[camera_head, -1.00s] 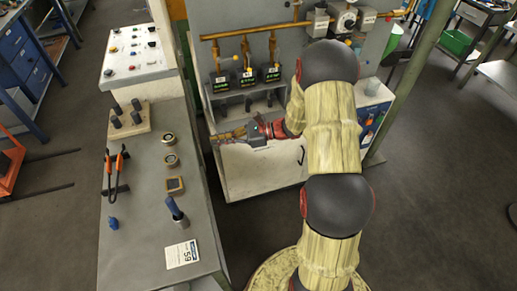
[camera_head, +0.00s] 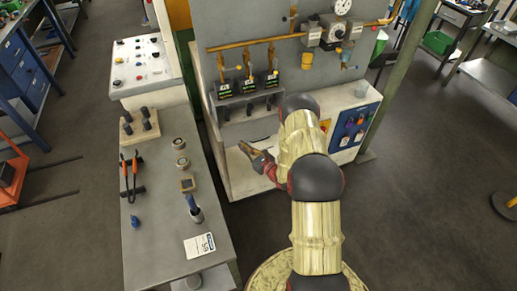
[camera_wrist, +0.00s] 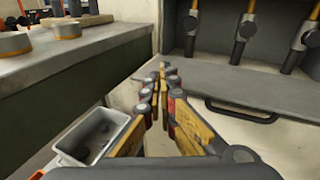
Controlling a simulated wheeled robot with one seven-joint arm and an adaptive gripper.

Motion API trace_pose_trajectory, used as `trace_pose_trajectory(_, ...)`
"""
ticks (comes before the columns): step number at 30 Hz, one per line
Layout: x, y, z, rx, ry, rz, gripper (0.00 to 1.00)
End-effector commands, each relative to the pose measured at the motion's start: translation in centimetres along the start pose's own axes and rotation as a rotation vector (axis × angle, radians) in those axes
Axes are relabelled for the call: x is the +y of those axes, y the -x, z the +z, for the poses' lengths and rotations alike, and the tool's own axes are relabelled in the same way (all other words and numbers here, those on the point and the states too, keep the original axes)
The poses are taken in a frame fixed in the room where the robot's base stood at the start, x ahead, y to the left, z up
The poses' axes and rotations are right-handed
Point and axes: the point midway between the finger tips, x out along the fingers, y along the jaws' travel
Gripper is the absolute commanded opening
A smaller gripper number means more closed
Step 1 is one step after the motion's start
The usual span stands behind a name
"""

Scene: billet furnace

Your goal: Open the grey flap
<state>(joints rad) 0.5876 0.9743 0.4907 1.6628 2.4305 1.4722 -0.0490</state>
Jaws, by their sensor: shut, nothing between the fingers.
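The grey flap (camera_wrist: 235,88) is a flat panel below the row of burner valves in the wrist view. A black bar handle (camera_wrist: 240,110) runs along its near edge, and the panel looks closed. In the head view the flap is hard to tell from the cabinet front. My gripper (camera_wrist: 162,72) is shut and empty, its fingertips together to the left of the handle and apart from it. In the head view my gripper (camera_head: 244,147) hangs before the white cabinet (camera_head: 237,184), pointing up and left. My arm hides part of the cabinet's front.
A grey workbench (camera_head: 163,230) stands left of the cabinet, holding orange-handled pliers (camera_head: 131,172), small round tins and a label card (camera_head: 199,245). In the wrist view a grey bin (camera_wrist: 92,136) sits low, below the bench edge.

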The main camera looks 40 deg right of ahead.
Motion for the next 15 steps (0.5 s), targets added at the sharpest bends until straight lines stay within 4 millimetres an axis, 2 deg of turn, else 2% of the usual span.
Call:
trace_pose_trajectory(1, -1.1, 1.0, -1.9, 0.015, -0.023, -0.049, 0.00)
trace_pose_trajectory(3, -2.6, 2.1, -4.2, 0.030, -0.045, -0.116, 0.00)
trace_pose_trajectory(9, -5.8, 5.9, -10.1, 0.077, -0.092, -0.294, 0.00)
trace_pose_trajectory(12, -6.7, 7.2, -11.8, 0.091, -0.102, -0.348, 0.00)
trace_pose_trajectory(15, -7.1, 7.7, -12.6, 0.096, -0.106, -0.370, 0.00)
